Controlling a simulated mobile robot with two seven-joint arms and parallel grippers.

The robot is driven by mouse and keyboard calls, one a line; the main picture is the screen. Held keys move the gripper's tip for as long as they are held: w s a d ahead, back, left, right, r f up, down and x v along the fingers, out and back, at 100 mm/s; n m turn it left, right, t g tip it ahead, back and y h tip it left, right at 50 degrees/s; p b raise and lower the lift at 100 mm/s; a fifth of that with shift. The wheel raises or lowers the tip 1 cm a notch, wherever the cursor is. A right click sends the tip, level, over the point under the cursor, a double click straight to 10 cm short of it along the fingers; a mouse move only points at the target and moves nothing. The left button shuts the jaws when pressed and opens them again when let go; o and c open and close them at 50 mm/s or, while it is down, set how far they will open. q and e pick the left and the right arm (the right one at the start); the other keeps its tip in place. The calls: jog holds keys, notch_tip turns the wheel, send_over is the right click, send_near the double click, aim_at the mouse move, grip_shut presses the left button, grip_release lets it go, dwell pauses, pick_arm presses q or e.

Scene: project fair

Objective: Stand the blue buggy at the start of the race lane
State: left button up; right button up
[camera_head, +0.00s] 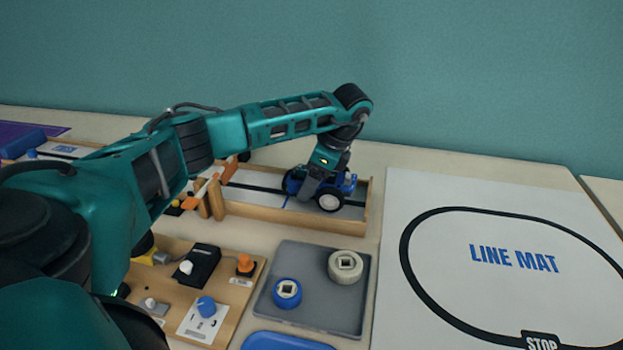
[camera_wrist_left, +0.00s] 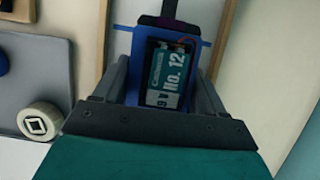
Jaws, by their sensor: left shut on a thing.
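The blue buggy (camera_head: 347,183) has dark and white wheels and is at the right end of the wooden-walled race lane (camera_head: 262,209). My left gripper (camera_head: 310,187) is shut on it from above. In the left wrist view the buggy (camera_wrist_left: 138,42) lies between the two fingers of my gripper (camera_wrist_left: 165,85), and a battery pack marked "No. 12" shows on its top. The buggy looks level inside the lane walls. Whether its wheels touch the lane floor I cannot tell. A blue line crosses the lane floor beside the buggy. My right gripper is not in view.
A grey tray (camera_head: 265,303) with a blue wheel (camera_head: 287,292) and a cream wheel (camera_head: 346,267) lies in front of the lane. A board with switches and knobs (camera_head: 232,291) is left of it. The white line mat (camera_head: 420,195) lies to the right. A wall stands behind.

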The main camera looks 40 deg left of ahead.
pick_arm(q)
jog(key=shift+f, duration=0.25)
dwell(0.7)
jog(key=shift+f, duration=0.1)
dwell(0.4)
jog(key=o, duration=1)
jog(key=shift+c, duration=0.2)
jog(key=p+v, duration=0.4)
jog(key=v, duration=0.9)
